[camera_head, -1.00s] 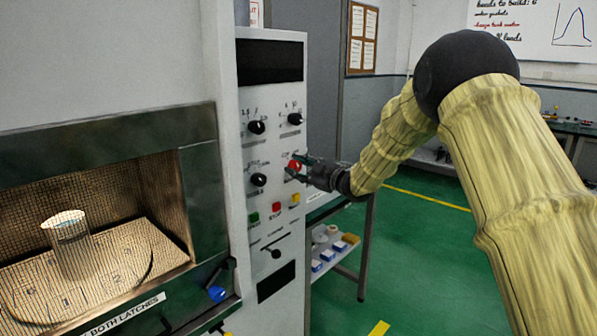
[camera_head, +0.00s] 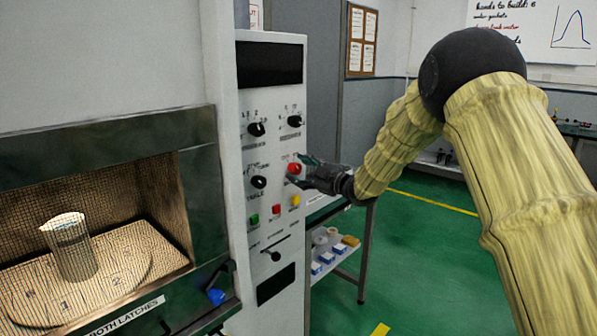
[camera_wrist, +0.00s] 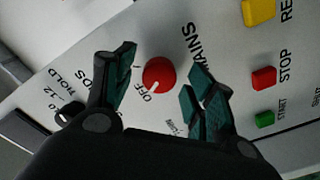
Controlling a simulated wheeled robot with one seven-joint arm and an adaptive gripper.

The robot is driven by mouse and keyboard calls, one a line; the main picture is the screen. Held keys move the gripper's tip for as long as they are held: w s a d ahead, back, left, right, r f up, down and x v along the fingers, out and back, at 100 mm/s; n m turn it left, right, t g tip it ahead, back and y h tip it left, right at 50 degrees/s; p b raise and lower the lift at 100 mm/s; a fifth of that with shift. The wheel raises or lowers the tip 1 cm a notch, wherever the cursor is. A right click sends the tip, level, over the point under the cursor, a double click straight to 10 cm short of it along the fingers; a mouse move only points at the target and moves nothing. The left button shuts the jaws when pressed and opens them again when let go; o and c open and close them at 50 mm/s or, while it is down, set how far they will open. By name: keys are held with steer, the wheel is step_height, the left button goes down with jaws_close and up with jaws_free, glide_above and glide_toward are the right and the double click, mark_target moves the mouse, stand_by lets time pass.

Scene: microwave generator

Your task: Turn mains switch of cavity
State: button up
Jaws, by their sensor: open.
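The mains switch is a red round knob (camera_head: 294,168) on the white control panel (camera_head: 262,105), right of a black knob. In the wrist view the red knob (camera_wrist: 158,74) has a white pointer mark aimed at the word OFF, with MAINS printed beside it. My gripper (camera_head: 306,170) is in front of the panel at the knob. In the wrist view my gripper (camera_wrist: 160,85) is open, one teal-padded finger on each side of the knob, with visible gaps. I cannot tell how deep the fingers reach around it.
Green (camera_head: 254,219), red (camera_head: 276,210) and yellow (camera_head: 295,201) buttons sit below the knob. A shelf trolley (camera_head: 335,255) stands behind.

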steer(key=v, duration=1)
steer(key=shift+s+d, duration=0.25)
steer(key=shift+s, duration=0.05)
steer(key=s+d+f+m+h+p, duration=0.1)
steer(key=s+f+m+h, duration=0.15)
steer(key=f, duration=0.75)
steer(key=s+d+f+m+h, duration=0.1)
steer(key=s+f+m+h, duration=0.2)
steer(key=f, duration=0.7)
steer(key=s+d+f+m+g+h+p, duration=0.1)
steer(key=s+f+m+g, duration=0.15)
steer(key=s+f, duration=0.55)
steer(key=s+d+f+m+g+h, duration=0.15)
steer(key=s+f+m, duration=0.35)
steer(key=f, duration=0.6)
steer(key=s+d+f+m+g+h, duration=0.1)
steer(key=s+f+m+g, duration=0.1)
steer(key=s, duration=1.2)
steer(key=s+d+f+m+g+h+p, duration=0.1)
steer(key=s+f+g, duration=0.3)
steer(key=s, duration=1.1)
steer(key=s+d+f+m+g+h+p, duration=0.1)
steer(key=s+d+f+m+g+h, duration=0.1)
steer(key=s+f, duration=0.6)
steer(key=s+d, duration=0.1)
steer(key=s, duration=0.5)
steer(key=shift+s+d+m+g+h, duration=0.2)
steer(key=shift+m+g+h, duration=0.1)
steer(key=shift+g+h, duration=0.1)
